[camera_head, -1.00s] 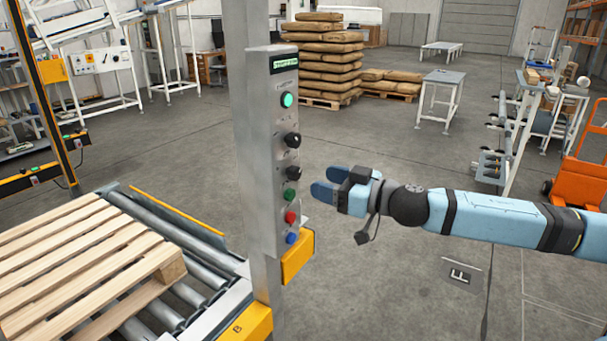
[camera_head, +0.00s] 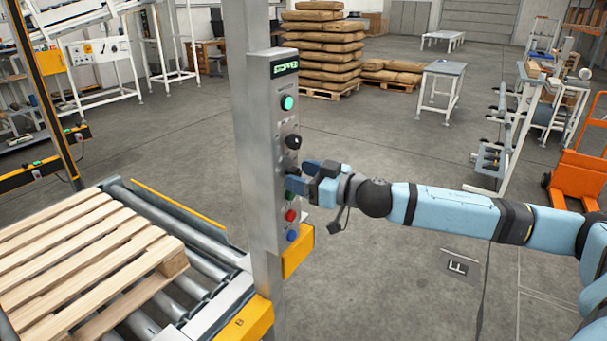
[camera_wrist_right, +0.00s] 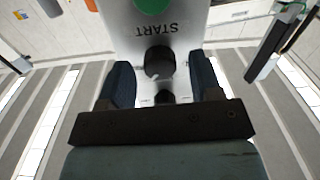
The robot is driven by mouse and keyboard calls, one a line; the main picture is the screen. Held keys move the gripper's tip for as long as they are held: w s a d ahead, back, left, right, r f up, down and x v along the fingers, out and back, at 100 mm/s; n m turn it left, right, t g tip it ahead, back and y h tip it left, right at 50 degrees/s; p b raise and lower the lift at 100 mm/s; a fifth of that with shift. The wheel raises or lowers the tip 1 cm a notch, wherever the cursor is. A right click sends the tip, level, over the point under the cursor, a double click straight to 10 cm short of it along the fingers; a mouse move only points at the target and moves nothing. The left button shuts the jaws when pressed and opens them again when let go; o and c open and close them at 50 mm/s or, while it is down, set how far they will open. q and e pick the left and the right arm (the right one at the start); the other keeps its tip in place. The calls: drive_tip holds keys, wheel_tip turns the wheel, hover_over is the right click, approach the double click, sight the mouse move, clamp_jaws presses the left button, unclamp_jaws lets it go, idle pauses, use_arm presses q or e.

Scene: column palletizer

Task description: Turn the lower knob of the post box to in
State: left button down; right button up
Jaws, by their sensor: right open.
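The post box (camera_head: 268,205) is a tall grey control box on a post, left of centre in the head view. Its upper black knob (camera_head: 292,141) is in plain sight. My right gripper (camera_head: 299,177) is open at the box's face, level with the lower knob, which it mostly hides there. In the right wrist view the round black lower knob (camera_wrist_right: 160,62) lies between the two spread dark blue fingers, near their tips. A green button (camera_wrist_right: 152,5) marked START is beside it. I cannot read the knob's setting. My left gripper is out of view.
The box's display (camera_head: 285,68) reads STOPPED above a lit green button (camera_head: 287,103). Red (camera_head: 291,215) and blue (camera_head: 292,236) buttons sit below the gripper. A wooden pallet (camera_head: 85,250) lies on the roller conveyor at left.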

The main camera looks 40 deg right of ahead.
drive_tip(key=shift+c, duration=0.2)
drive_tip(key=c, duration=0.9)
